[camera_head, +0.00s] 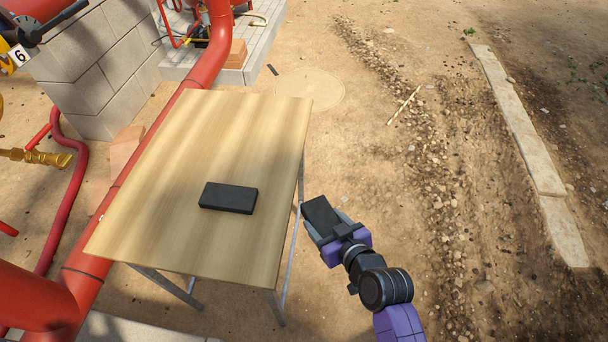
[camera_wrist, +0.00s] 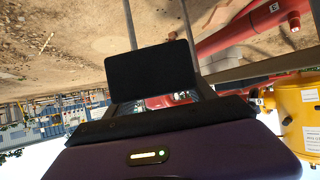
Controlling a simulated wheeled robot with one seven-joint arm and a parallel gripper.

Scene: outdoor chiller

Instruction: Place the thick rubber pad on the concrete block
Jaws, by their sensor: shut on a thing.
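My gripper (camera_head: 326,221) is to the right of the wooden table, out past its right edge. It is shut on a black rectangular pad (camera_head: 319,211), which sticks out beyond the fingers. In the wrist view the held pad (camera_wrist: 150,69) shows as a dark slab between the two grey fingers. A second black slab (camera_head: 228,198) lies flat on the table, apart from my gripper. Pale grey concrete blockwork (camera_head: 108,62) stands at the upper left. A low grey block plinth (camera_head: 258,42) is at the top. Which one the task means by the concrete block I cannot tell.
The wooden table (camera_head: 205,140) is otherwise bare. A thick red pipe (camera_head: 160,136) runs along its left side. Open dirt lies to the right, with a pale curb (camera_head: 518,130).

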